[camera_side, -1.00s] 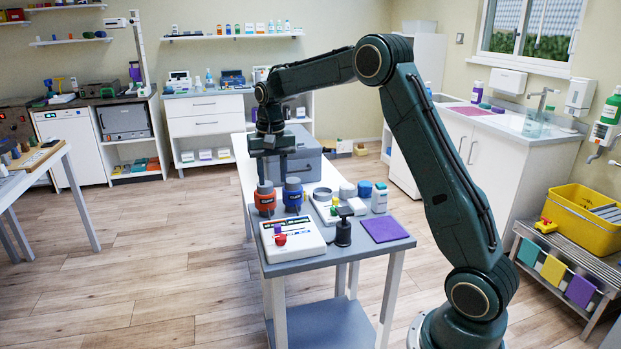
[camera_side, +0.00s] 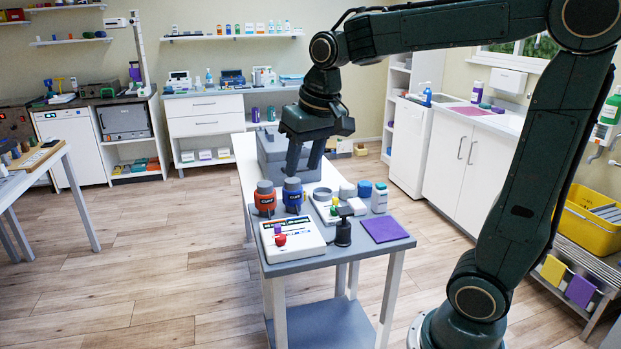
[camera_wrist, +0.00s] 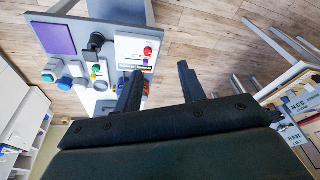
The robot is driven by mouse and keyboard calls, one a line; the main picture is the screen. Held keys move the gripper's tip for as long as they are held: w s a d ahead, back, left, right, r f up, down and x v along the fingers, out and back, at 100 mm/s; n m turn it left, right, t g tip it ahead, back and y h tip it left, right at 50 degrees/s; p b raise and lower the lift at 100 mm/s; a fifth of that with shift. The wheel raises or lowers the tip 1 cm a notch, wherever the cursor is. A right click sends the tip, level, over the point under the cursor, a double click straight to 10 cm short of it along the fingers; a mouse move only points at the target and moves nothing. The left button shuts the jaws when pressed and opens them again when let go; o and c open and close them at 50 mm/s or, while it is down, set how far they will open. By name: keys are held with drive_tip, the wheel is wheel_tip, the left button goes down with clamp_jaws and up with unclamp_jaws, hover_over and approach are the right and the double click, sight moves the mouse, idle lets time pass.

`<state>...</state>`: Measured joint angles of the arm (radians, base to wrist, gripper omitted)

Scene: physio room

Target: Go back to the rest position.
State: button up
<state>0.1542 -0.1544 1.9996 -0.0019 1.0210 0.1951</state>
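My gripper (camera_side: 305,165) hangs above the narrow table (camera_side: 243,165), pointing down, in front of the grey case. Its two fingers are apart with nothing between them. The wrist view also shows my gripper (camera_wrist: 160,80) with the fingers spread, over the table and floor. An orange jar (camera_side: 265,199) and a blue jar (camera_side: 293,196), both with grey lids, stand side by side on the table below the gripper. In the wrist view the fingers partly hide the jars.
The table also holds a grey case (camera_side: 275,146), a white device with red knobs (camera_side: 303,240), a black stamp-like tool (camera_side: 343,233), a purple pad (camera_side: 384,229), a blue-capped pot (camera_side: 364,190) and a white bottle (camera_side: 379,199). A yellow bin (camera_side: 590,222) stands at right. The space above the table is clear.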

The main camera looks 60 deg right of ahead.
drive_tip(key=s+a+f+n+t, duration=0.1)
drive_tip(key=s+a+n, duration=0.1)
drive_tip(key=s, duration=0.5)
drive_tip(key=s+a+f+n+t, duration=0.1)
drive_tip(key=s+a+f+n, duration=0.1)
drive_tip(key=s, duration=0.6)
drive_tip(key=shift+s+a+f+y, duration=0.2)
drive_tip(key=shift+a+y, duration=0.1)
drive_tip(key=shift+a, duration=0.25)
idle(1.3)
